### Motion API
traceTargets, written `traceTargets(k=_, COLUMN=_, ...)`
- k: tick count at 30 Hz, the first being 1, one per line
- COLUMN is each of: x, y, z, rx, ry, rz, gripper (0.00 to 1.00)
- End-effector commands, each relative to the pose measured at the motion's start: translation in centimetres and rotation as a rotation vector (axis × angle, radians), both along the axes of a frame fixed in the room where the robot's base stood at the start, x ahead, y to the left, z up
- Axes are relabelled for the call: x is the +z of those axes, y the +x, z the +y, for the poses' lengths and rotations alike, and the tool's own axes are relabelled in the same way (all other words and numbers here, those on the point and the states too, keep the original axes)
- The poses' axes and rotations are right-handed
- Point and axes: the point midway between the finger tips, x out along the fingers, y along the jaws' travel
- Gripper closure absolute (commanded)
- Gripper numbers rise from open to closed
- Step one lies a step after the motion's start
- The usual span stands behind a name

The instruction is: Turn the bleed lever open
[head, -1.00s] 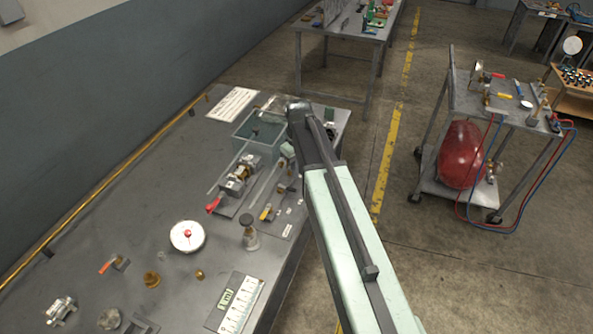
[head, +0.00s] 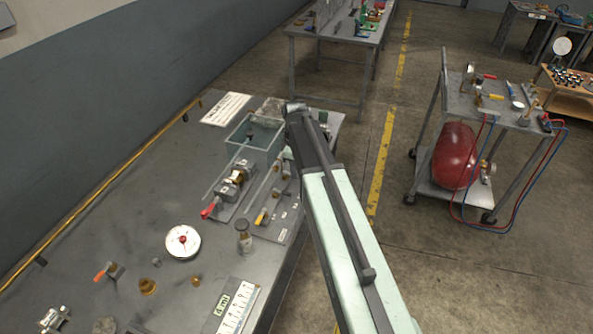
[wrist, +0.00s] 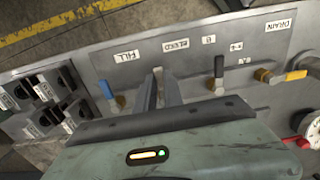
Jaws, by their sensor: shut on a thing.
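A grey valve panel (wrist: 190,62) fills the middle of the wrist view, with labels FILL, BLEED and DRAIN. My gripper (wrist: 158,82) reaches onto it just below the BLEED label (wrist: 176,45). Its two fingers are close together, shut on the bleed lever (wrist: 157,70), of which only a small tan bit shows at the tips. The rest of the lever is hidden, so I cannot tell its angle. In the head view my arm covers the gripper and that part of the panel (head: 275,232).
A yellow drain lever (wrist: 292,76) is further right. A clear tank (head: 262,152) and a white dial (head: 183,241) stand on the bench. Right of it is open floor, then a cart (head: 470,188).

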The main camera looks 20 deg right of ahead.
Motion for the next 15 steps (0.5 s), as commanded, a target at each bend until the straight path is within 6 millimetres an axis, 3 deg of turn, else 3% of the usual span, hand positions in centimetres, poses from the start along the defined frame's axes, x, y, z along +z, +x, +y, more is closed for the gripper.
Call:
traceTargets(k=8, x=-0.02, y=-0.20, z=0.01, rx=0.002, ry=0.000, rz=0.006, gripper=1.00)
traceTargets(k=9, x=-0.02, y=-0.19, z=0.01, rx=0.002, ry=0.000, rz=0.006, gripper=0.85)
traceTargets(k=11, x=-0.02, y=-0.18, z=0.00, rx=0.002, ry=0.000, rz=0.005, gripper=0.68)
traceTargets(k=15, x=-0.01, y=-0.11, z=0.00, rx=0.001, ry=0.000, rz=0.004, gripper=0.66)
